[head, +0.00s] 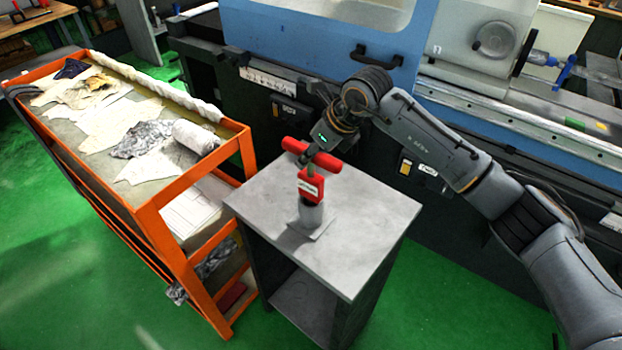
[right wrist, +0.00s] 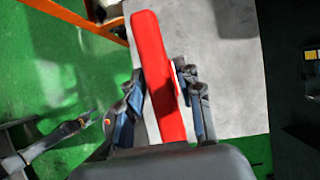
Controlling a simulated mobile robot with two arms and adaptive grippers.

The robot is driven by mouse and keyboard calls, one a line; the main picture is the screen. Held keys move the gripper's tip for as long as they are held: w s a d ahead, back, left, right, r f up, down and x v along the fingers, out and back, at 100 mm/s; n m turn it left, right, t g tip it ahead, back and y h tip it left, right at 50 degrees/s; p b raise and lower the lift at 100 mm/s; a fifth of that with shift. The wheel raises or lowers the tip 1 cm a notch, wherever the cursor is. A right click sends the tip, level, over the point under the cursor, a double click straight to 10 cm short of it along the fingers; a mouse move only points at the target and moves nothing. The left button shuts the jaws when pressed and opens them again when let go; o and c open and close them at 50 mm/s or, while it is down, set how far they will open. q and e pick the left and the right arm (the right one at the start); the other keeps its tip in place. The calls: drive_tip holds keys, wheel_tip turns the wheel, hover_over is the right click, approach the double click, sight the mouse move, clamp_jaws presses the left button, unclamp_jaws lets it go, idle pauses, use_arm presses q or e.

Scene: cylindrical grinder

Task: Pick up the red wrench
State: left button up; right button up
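The red wrench (head: 312,186) has a T-shaped handle and stands upright on a small grey holder (head: 312,216) on the grey table. My right gripper (head: 308,155) is at the wrench's red crossbar, reaching it from the machine side. In the right wrist view the crossbar (right wrist: 158,70) runs between the two fingers of my right gripper (right wrist: 160,75), one on each side. The fingertips are very near the bar; I cannot tell whether both press on it. The lower wrench is mostly hidden in that view.
The grey table (head: 375,225) has bare room around the holder. An orange rack (head: 190,185) with cloths and a roll stands close on the left. The blue and grey grinder (head: 320,40) stands behind. Green floor (head: 60,250) lies in front.

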clamp_jaws()
drive_tip(key=shift+r, duration=0.15)
drive_tip(key=shift+w+r, duration=0.1)
